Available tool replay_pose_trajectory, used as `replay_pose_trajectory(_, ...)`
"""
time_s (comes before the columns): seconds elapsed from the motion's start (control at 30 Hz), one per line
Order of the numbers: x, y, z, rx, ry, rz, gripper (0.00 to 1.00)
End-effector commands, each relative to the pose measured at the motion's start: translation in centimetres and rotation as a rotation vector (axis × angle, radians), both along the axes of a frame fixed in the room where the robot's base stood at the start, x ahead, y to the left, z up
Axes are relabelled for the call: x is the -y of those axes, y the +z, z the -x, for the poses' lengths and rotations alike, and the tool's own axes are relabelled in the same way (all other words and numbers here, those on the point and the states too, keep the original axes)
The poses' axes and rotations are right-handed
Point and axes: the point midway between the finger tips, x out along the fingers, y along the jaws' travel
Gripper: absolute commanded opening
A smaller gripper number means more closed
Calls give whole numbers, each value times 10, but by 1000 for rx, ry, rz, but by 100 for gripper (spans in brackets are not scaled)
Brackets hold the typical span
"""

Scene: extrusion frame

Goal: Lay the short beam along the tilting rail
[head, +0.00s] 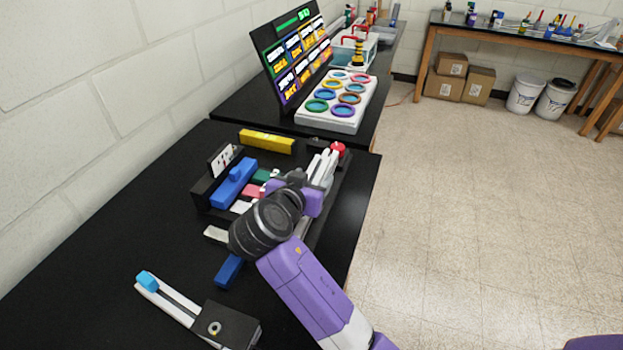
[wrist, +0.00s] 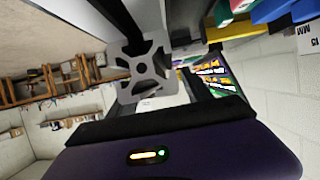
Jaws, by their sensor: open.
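A slim white rail (head: 176,307) with a light blue block on its far end lies at the lower left of the table in the head view. It runs into a dark box with a round disc, and I take it for the tilting rail. I cannot tell for sure which piece is the short beam; a short blue bar (head: 229,270) lies between that rail and my arm. My gripper (head: 297,181) is open above the cluster of parts at the table's right side, its fingertips mostly hidden. In the wrist view a grey cut-out end piece (wrist: 147,67) is close to the camera.
A dark tray (head: 201,198) holds a larger blue bar (head: 234,183) and coloured blocks. A yellow bar (head: 267,141) lies behind it. A sign panel (head: 291,55) and a white tray of coloured rings (head: 337,116) stand farther back. The table's left side is clear.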

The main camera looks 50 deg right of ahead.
Motion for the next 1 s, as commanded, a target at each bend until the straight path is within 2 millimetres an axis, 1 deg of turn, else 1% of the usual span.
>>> replay_pose_trajectory(0.13, 0, 3, 0, 0, 0, 0, 58)
replay_pose_trajectory(0.27, 0, 14, 0, 1, 0, 0, 58)
replay_pose_trajectory(0.37, -16, 15, 4, 3, 4, 1, 58)
replay_pose_trajectory(0.6, -62, 36, 21, 4, 5, 0, 58)
replay_pose_trajectory(0.7, -78, 43, 27, 3, 4, 0, 58)
replay_pose_trajectory(0.83, -94, 50, 33, 2, 2, -1, 58)
replay_pose_trajectory(1.0, -103, 55, 37, 1, 0, 0, 58)
